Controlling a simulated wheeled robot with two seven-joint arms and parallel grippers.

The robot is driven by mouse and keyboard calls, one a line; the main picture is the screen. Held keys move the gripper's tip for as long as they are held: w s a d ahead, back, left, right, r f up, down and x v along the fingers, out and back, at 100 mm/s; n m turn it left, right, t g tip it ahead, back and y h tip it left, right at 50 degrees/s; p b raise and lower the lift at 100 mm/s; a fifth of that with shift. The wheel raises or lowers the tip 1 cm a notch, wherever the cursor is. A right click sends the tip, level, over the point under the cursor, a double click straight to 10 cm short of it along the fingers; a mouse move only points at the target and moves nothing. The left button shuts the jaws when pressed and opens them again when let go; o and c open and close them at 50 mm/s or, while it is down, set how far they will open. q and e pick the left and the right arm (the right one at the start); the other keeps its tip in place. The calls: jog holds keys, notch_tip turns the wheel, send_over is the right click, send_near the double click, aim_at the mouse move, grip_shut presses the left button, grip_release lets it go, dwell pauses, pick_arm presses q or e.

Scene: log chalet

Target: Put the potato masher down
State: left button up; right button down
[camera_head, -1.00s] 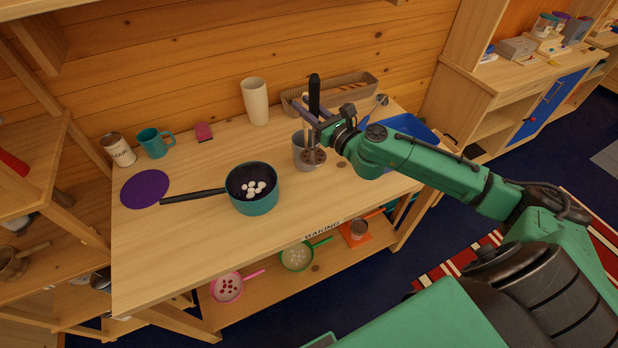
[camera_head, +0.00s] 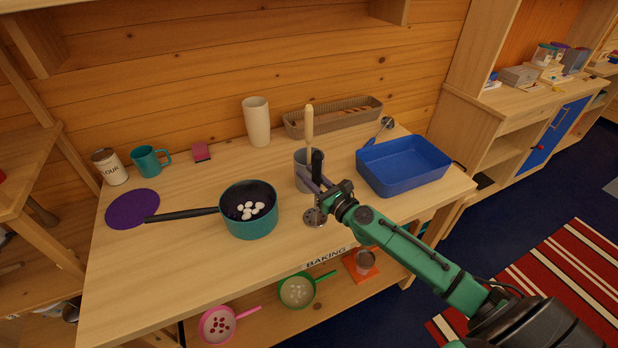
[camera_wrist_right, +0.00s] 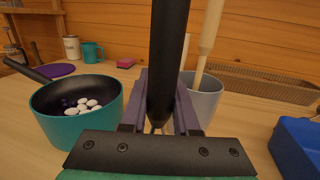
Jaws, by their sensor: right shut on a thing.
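The potato masher (camera_head: 317,163) has a black handle and a round perforated metal head. My right gripper (camera_head: 318,185) is shut on its handle and holds it upright, head down. In the head view the head is at or just above the table top (camera_head: 180,270), near the front edge; I cannot tell if it touches. In the right wrist view the black handle (camera_wrist_right: 168,60) stands between the purple fingers (camera_wrist_right: 160,105), and the head is hidden. My left gripper is not in view.
A grey crock (camera_head: 302,168) with a wooden-handled utensil stands just behind the masher. A teal pot (camera_head: 249,222) with white pieces is to the left, a blue tray (camera_head: 405,165) to the right. Bare table lies between the pot and masher and along the front.

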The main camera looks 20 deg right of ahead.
jog(key=c, duration=0.7)
grip_release()
jog(key=shift+o, duration=0.2)
jog(key=b+v, duration=0.4)
jog(key=v, duration=0.8)
jog(key=shift+b, duration=0.3)
jog(key=shift+s+a, duration=0.1)
